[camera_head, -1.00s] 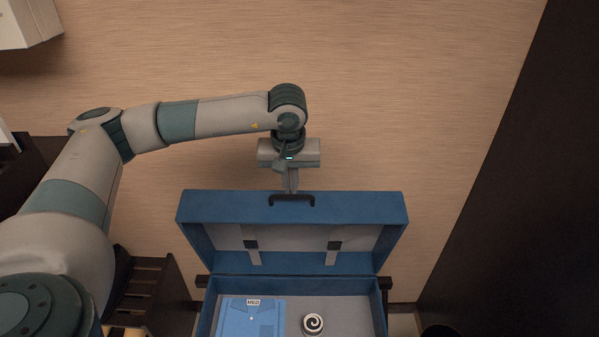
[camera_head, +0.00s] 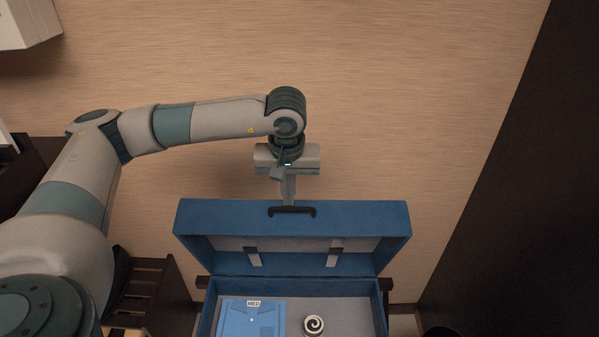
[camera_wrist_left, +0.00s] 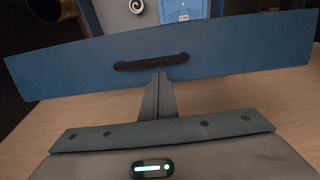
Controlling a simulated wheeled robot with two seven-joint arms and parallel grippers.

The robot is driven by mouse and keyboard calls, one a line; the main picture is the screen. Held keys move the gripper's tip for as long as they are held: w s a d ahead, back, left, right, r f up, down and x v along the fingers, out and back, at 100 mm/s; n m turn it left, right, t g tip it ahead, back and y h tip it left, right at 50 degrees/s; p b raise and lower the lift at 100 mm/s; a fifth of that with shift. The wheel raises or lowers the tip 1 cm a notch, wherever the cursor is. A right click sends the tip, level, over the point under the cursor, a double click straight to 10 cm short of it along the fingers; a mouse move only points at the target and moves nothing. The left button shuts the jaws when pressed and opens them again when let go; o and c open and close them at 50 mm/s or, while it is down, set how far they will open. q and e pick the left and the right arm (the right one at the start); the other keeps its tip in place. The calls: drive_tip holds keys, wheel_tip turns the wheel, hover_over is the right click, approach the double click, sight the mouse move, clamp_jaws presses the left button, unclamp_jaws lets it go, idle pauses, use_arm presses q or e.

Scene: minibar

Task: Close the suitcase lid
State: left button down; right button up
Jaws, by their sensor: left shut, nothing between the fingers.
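My left gripper (camera_head: 288,200) is shut and empty, pointing down behind the lid's top edge near the handle. In the left wrist view the gripper fingers (camera_wrist_left: 158,98) are close to the lid's edge panel (camera_wrist_left: 225,70), just below the handle (camera_wrist_left: 151,62). I cannot tell for sure whether they touch. My right gripper is not in view.
A folded blue shirt (camera_head: 250,318) and a round item with a black-and-white spiral (camera_head: 313,325) lie in the base. Dark slatted furniture (camera_head: 145,290) stands at the left, a dark panel (camera_head: 520,190) at the right. A wall (camera_head: 420,80) is behind.

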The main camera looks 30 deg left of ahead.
use_arm(q)
wheel_tip(320, 180, up, 10)
drive_tip(key=w+p, duration=0.1)
drive_tip(key=p, duration=0.3)
drive_tip(key=shift+w+r, duration=0.2)
drive_tip(key=shift+w, duration=0.1)
